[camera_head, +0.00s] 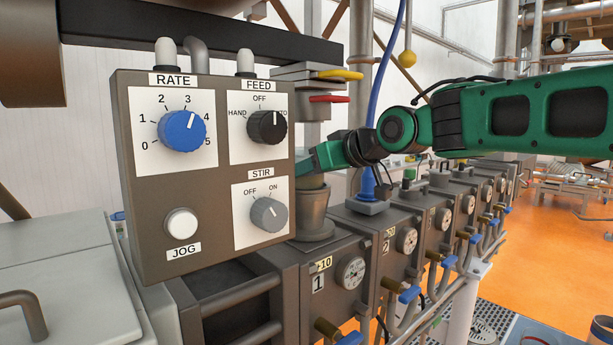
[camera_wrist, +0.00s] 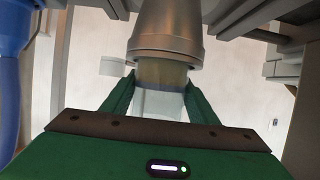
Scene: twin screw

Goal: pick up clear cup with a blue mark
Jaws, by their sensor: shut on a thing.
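The clear cup (camera_wrist: 160,100) shows in the wrist view between my two green fingers, with a yellowish band at its end by a grey metal cylinder (camera_wrist: 166,35). My gripper (camera_wrist: 159,80) is shut on the cup's sides. In the head view my gripper (camera_head: 310,164) reaches in from the right, just past the control box's right edge. A pale beige surface, perhaps the cup, shows just below it, above a grey metal cylinder (camera_head: 314,212). The fingertips are partly hidden there.
The control box (camera_head: 205,170) with knobs stands close at the left. Yellow (camera_head: 342,75) and red (camera_head: 328,99) handles sit above my gripper. A blue upright tube (camera_head: 368,183) stands right of the cylinder. A row of gauged units (camera_head: 405,240) runs back right; orange floor (camera_head: 550,250) lies beyond.

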